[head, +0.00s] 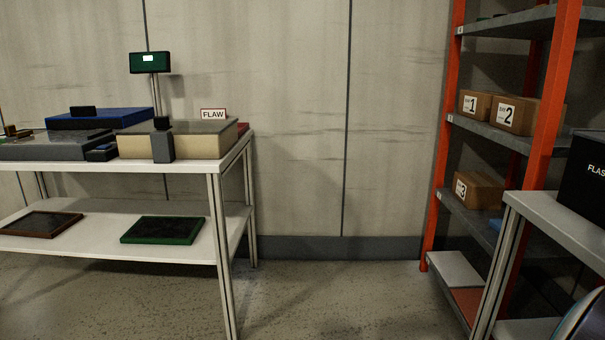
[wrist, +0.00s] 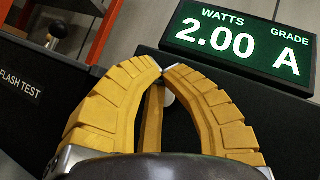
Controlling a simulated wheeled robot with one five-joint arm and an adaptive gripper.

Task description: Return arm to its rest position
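My gripper (wrist: 163,68) shows in the wrist view, with its yellow ribbed fingers brought together at the tips. I see nothing held between them. Behind the fingers is a black flash test box (wrist: 22,85), with a lit green display (wrist: 240,40) reading 2.00 watts, grade A. A small pale round part shows between the fingers; I cannot tell what it is. In the head view the black box (head: 585,180) is cut off at the right edge, and my gripper is not seen there.
A grey bench (head: 560,222) carries the black box. Behind it stands an orange shelf rack (head: 453,100) with numbered cartons (head: 512,114). At left a white table (head: 190,167) holds trays, panels and a FLAW sign (head: 213,114). The floor (head: 330,295) between is clear.

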